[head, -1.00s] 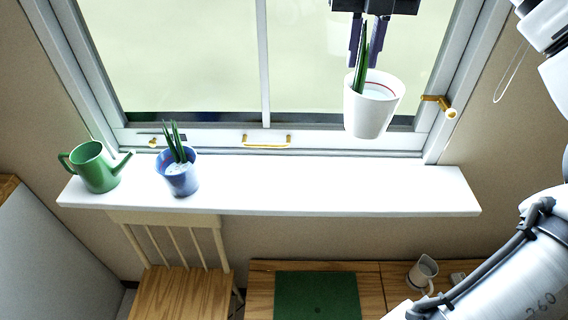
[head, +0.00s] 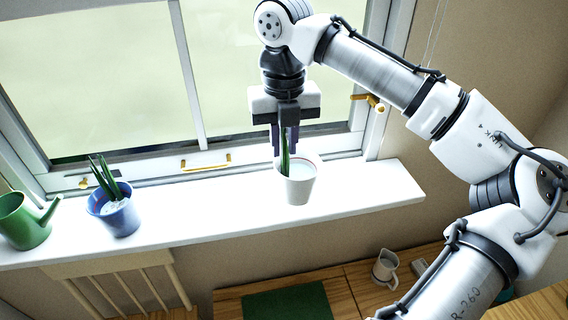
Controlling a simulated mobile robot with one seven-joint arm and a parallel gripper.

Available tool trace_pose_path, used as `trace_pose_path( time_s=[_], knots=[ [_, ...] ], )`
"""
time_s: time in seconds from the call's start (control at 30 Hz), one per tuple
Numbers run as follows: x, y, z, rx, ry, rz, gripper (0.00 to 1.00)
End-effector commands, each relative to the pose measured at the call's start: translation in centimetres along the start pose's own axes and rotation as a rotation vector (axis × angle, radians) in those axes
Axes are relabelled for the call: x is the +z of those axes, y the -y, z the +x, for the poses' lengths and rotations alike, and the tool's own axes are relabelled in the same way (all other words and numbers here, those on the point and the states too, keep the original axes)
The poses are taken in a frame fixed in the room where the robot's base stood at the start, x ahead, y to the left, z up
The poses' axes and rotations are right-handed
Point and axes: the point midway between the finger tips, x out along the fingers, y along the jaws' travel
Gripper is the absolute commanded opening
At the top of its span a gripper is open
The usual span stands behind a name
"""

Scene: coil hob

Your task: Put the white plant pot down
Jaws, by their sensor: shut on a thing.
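The white plant pot (head: 301,188) with a tall green leafy plant is upright over the right part of the white windowsill (head: 365,197). Its base shows against the sill top; I cannot tell whether it touches or hangs just above. My gripper (head: 285,151) points down from above and is shut on the pot at its rim. The fingertips are partly hidden at the leaves and the rim.
A blue pot (head: 120,219) with a plant and a green watering can (head: 24,224) stand on the sill's left part. The sill is bare on both sides of the white pot. Below are a chair (head: 120,285), a green mat (head: 287,303) and a white jug (head: 386,268).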

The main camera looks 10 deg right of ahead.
Motion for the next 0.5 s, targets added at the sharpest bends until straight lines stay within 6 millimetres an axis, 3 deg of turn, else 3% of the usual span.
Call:
trace_pose_path(
  time_s=[0.5],
  knots=[
    [0.0, 0.0, 4.3, -0.001, 0.002, 0.002, 0.00]
  ],
)
